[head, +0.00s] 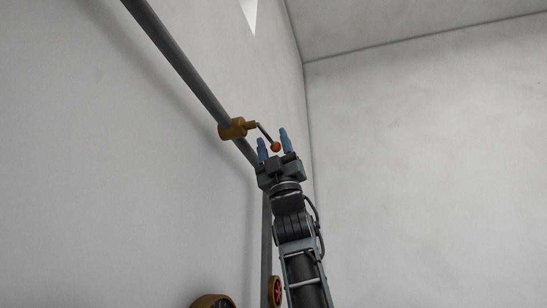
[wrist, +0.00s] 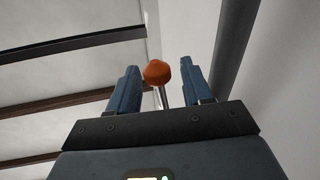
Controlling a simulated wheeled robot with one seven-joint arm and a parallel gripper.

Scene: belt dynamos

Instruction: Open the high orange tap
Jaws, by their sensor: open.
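The high tap is a brass-coloured valve body (head: 233,128) on a grey pipe high on the left wall. A thin lever runs from it down to the right and ends in an orange knob (head: 275,147). My gripper (head: 273,142) is raised to the lever, with its two blue fingers open. In the head view the knob appears between the fingers. In the wrist view the orange knob (wrist: 157,72) shows between the fingertips, with its metal stem below it. The valve body is not clearly visible in the wrist view.
The grey pipe (head: 180,62) slopes along the left wall, close to my gripper. A vertical pipe (head: 266,235) runs below it. A red handwheel (head: 275,291) and a round brass-rimmed thing (head: 212,301) are low down. The space to the right is clear.

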